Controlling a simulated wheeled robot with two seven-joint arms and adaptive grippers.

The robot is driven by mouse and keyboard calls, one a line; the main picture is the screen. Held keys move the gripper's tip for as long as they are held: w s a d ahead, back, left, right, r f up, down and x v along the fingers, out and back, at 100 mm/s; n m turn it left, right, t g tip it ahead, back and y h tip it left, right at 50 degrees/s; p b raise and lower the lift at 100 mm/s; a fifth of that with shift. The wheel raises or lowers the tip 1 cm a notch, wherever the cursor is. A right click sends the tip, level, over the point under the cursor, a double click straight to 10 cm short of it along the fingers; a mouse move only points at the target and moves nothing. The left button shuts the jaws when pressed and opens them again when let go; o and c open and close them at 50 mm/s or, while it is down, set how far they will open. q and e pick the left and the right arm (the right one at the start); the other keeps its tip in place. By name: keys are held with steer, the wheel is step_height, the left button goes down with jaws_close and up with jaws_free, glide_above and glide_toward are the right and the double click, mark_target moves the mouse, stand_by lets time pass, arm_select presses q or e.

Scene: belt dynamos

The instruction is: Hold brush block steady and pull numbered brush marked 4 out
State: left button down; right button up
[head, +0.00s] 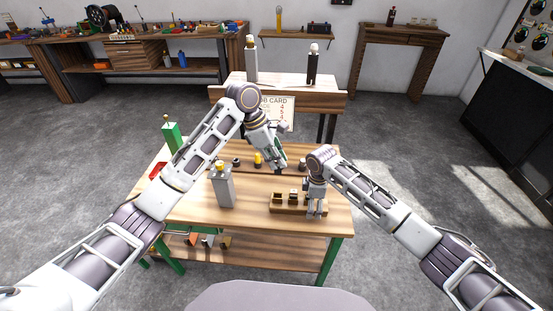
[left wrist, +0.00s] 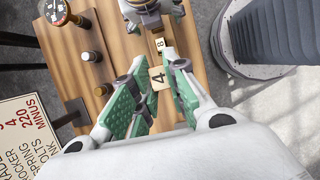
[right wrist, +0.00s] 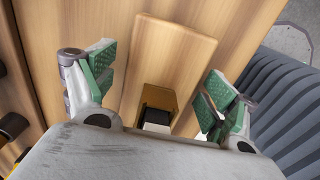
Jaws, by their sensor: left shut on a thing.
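The brush block (head: 284,210) is a long wooden holder on the front right of the bench; it also shows in the right wrist view (right wrist: 172,60), with a brass-lined pocket. My left gripper (head: 283,167) is above and behind the block, apart from it in the head view. In the left wrist view its green-padded fingers close on the brush marked 4 (left wrist: 156,79), whose cream tag faces my camera. A tag marked 8 (left wrist: 160,44) is just beyond. My right gripper (right wrist: 160,85) is low at the block, its spread fingers on either side. Contact there is unclear.
A grey box (head: 223,188) with a yellow top stands left of the block. A green post (head: 172,137) and red tray (head: 158,170) are at the bench's left edge. A job card (head: 279,112) hangs behind.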

steer(key=shift+r, duration=0.1)
steer(key=shift+r, duration=5.95)
steer(key=shift+s, duration=0.1)
